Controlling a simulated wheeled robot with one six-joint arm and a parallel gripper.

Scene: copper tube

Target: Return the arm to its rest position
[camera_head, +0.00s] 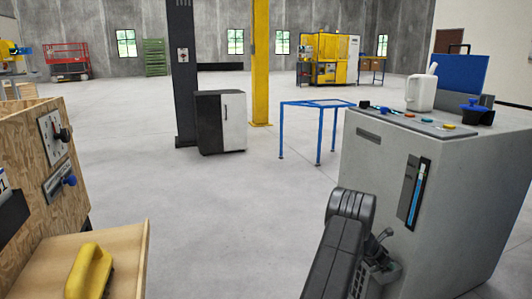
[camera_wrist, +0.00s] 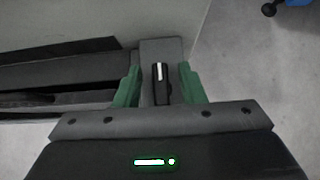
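In the wrist view my gripper (camera_wrist: 161,82) has two green fingers standing apart. A small black piece with a white strip (camera_wrist: 158,72) shows between them, with gaps on both sides, in front of a grey block (camera_wrist: 160,48). I cannot tell whether this piece belongs to the gripper or to something beyond it. In the head view my dark arm reaches up from the bottom edge, close to the front of the grey machine (camera_head: 440,170). The gripper itself is hidden there. No copper tube can be made out.
A white jug (camera_head: 422,92) stands on the grey machine. A blue-framed table (camera_head: 318,103) and a small cabinet (camera_head: 221,122) stand farther back. The middle floor is clear.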

